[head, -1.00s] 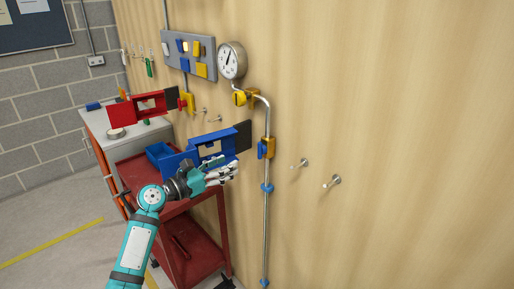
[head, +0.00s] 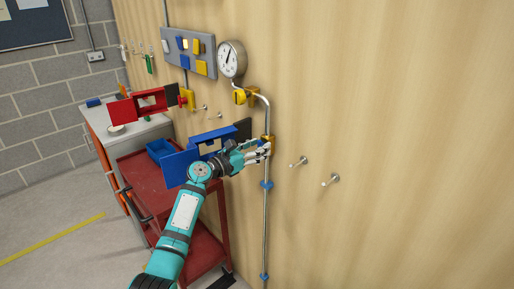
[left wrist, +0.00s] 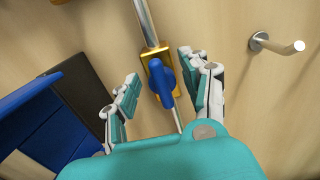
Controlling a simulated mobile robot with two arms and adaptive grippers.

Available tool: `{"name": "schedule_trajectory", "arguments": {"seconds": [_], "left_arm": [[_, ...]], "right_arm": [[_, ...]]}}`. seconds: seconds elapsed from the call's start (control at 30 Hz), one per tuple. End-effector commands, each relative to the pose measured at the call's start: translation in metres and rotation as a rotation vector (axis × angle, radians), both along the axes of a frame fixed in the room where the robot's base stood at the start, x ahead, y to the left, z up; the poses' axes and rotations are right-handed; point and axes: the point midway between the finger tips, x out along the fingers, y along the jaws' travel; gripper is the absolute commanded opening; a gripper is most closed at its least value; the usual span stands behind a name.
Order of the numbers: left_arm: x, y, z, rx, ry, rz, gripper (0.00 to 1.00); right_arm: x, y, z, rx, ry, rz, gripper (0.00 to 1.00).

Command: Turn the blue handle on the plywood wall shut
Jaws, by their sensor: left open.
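The blue handle (left wrist: 162,82) sits on a yellow valve body (left wrist: 158,62) on a metal pipe (left wrist: 147,22) by the plywood wall. It lies roughly along the pipe, slightly tilted. My left gripper (left wrist: 160,66) is open, with one finger on each side of the handle and visible gaps to both. In the head view, my left gripper (head: 263,151) is at the valve and hides most of the handle; only part of the yellow body (head: 267,139) shows.
A gauge (head: 231,59) and a yellow knob (head: 240,97) are above. Wall pegs (head: 300,162) stick out to the right. A red cart (head: 140,172) stands below left.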

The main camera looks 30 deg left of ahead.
Motion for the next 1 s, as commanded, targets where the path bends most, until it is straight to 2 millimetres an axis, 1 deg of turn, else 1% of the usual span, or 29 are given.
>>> {"name": "schedule_trajectory", "arguments": {"seconds": [0.03, 0.3, 0.4, 0.73, 0.87, 1.0], "left_arm": [[0.0, 0.0, 0.0, 0.0, 0.0, 0.0, 0.46], [0.0, 0.0, 0.0, 0.0, 0.0, 0.0, 0.11], [0.0, 0.0, 0.0, 0.0, 0.0, 0.0, 0.0], [-0.001, 0.0, -0.001, 0.044, -0.015, 0.0, 0.0], [-0.001, -0.001, -0.001, 0.107, -0.038, 0.0, 0.0], [-0.001, -0.002, -0.002, 0.206, -0.073, 0.0, 0.0]], "right_arm": [[0.0, -0.001, 0.0, -0.001, 0.001, 0.0, 0.4], [-0.001, -0.005, 0.0, -0.005, 0.001, 0.001, 0.4], [-0.001, -0.006, 0.0, -0.008, 0.001, 0.0, 0.4], [-0.001, -0.006, -0.003, -0.008, 0.001, 0.0, 0.4], [-0.001, -0.006, -0.007, -0.008, 0.001, 0.0, 0.4], [-0.001, -0.006, -0.012, -0.008, 0.001, 0.0, 0.4]]}}
